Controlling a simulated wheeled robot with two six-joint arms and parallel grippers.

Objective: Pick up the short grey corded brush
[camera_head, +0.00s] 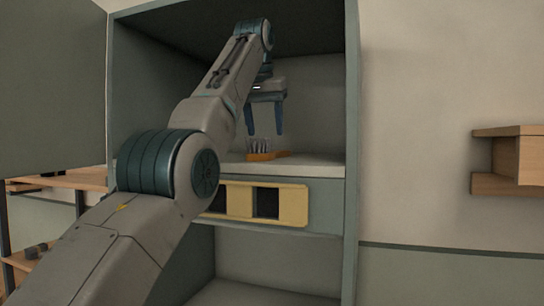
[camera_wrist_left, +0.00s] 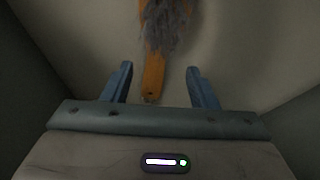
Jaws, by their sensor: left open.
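The brush lies on a shelf inside a tall cabinet. In the head view its orange-brown body (camera_head: 268,156) lies flat, with grey bristles (camera_head: 260,144) pointing up. In the left wrist view the brush handle (camera_wrist_left: 153,76) points towards my gripper, and the shaggy grey bristles (camera_wrist_left: 166,25) are at the top edge, partly cut off. My left gripper (camera_head: 264,132) is open and points down above the brush, apart from it. In the left wrist view its two blue fingers (camera_wrist_left: 160,86) stand either side of the handle's end. Any cord is too small to make out. My right gripper is not in view.
The cabinet's side walls stand close on both sides of the shelf (camera_head: 318,164). Below the shelf is a yellow panel (camera_head: 240,204) with dark openings. A wooden wall shelf (camera_head: 518,158) is at the right, and a wooden rack (camera_head: 75,180) is at the left.

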